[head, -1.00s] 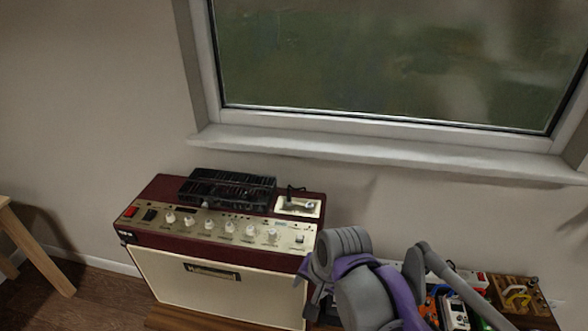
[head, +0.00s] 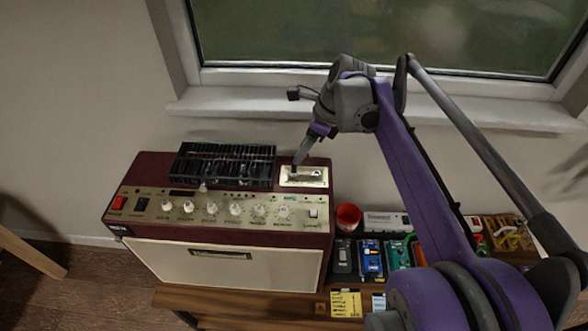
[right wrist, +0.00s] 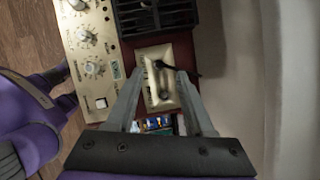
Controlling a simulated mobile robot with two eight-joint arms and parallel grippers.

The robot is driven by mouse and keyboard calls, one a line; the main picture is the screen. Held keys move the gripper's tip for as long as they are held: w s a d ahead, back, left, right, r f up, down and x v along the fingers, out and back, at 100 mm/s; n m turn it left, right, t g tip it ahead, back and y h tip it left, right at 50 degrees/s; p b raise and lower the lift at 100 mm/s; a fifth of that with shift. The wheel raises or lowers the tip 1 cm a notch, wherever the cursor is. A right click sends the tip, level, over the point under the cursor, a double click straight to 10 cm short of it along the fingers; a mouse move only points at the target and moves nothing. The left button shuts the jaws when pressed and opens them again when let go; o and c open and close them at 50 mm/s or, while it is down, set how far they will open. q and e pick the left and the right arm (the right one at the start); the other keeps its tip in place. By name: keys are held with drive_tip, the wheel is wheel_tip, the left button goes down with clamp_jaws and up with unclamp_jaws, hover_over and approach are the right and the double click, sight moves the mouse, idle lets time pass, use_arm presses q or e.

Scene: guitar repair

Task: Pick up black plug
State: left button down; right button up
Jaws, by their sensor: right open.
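A black plug (right wrist: 161,65) shows in the right wrist view at the upper part of a small cream-gold plate (right wrist: 178,53), with a dark stem reaching right. The plate also shows in the head view (head: 316,180), on top of the dark red amplifier (head: 150,172) at its right end. My right gripper (head: 297,165) points down over this plate. In the right wrist view its two fingers (right wrist: 161,73) are apart, one on each side of the plug, with nothing clamped between them. The head view hides the plug behind the gripper. My left gripper is not in view.
A black ribbed grille (head: 223,164) lies beside the plate on the amplifier. Knobs line the front panel. A red cup (head: 348,216) and several pedals (head: 370,258) stand to the right on the wooden bench. The window sill (head: 230,105) is behind.

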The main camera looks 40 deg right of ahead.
sight(294, 170)
drive_tip(key=x, duration=0.5)
drive_tip(key=shift+f, duration=0.25)
drive_tip(key=shift+s, duration=0.1)
clamp_jaws()
